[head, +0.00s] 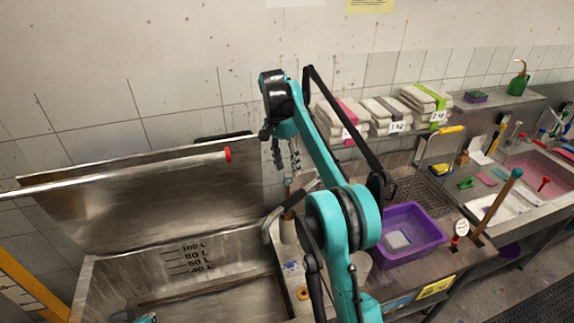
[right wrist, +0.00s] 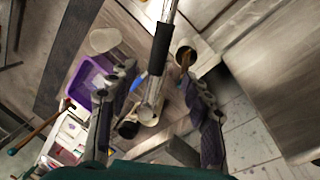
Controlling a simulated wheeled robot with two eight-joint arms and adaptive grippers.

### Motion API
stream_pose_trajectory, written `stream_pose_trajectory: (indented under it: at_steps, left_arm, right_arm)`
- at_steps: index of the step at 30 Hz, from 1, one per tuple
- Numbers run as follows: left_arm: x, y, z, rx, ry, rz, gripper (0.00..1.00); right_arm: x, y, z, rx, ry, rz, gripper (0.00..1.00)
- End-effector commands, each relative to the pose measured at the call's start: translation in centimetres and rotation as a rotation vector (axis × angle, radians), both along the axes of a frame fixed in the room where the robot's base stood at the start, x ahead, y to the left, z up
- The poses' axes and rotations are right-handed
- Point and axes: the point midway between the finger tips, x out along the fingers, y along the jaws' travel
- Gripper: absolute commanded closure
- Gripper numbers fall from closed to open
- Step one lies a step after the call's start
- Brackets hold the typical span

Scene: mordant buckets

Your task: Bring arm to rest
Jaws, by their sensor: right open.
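My right arm is teal and black and reaches up the middle of the head view. Its dark gripper (head: 286,155) points down, open, with nothing seen between its fingers, in front of the tiled wall and beside the steel vat's raised lid. In the right wrist view the two fingers of the gripper (right wrist: 160,85) stand apart. A metal bar with a black sleeve (right wrist: 160,50) shows between them; I cannot tell how far beyond the fingertips it is. My left gripper cannot be made out; a small teal part of mine shows at the bottom edge of the head view.
The steel vat (head: 120,275) with litre marks stands at lower left, its lid (head: 150,205) raised. A purple tub (head: 425,232) sits on the counter right of my arm. Folded cloth stacks (head: 385,112) lie on the shelf behind. A pink basin (head: 540,172) is far right.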

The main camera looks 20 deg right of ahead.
Motion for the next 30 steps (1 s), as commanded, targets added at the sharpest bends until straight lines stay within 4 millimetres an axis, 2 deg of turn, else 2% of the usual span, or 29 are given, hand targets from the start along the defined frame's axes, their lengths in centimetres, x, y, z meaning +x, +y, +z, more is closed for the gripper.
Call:
stream_pose_trajectory:
  at_steps: [9,14,17,23,26,30]
  left_arm:
    - [0.0,0.0,-0.1,0.0,0.0,0.0,1.0]
    - [0.0,0.0,-2.0,0.0,0.0,0.0,1.0]
    - [0.0,0.0,-4.1,0.0,0.0,0.0,1.0]
    - [0.0,0.0,-8.3,0.0,0.0,0.0,1.0]
    - [0.0,0.0,-10.3,0.0,0.0,0.0,1.0]
    - [0.0,0.0,-13.1,0.0,0.0,0.0,1.0]
  right_arm:
    - [-0.1,0.0,-0.1,0.001,-0.003,0.004,0.51]
    - [-1.5,0.5,-0.7,0.013,-0.047,0.077,0.51]
    - [-3.5,1.2,-1.5,0.025,-0.106,0.173,0.51]
    - [-9.1,2.7,-4.6,0.033,-0.244,0.4,0.51]
    - [-12.3,3.4,-6.9,0.025,-0.311,0.512,0.51]
    - [-17.0,4.4,-11.1,0.002,-0.405,0.667,0.51]
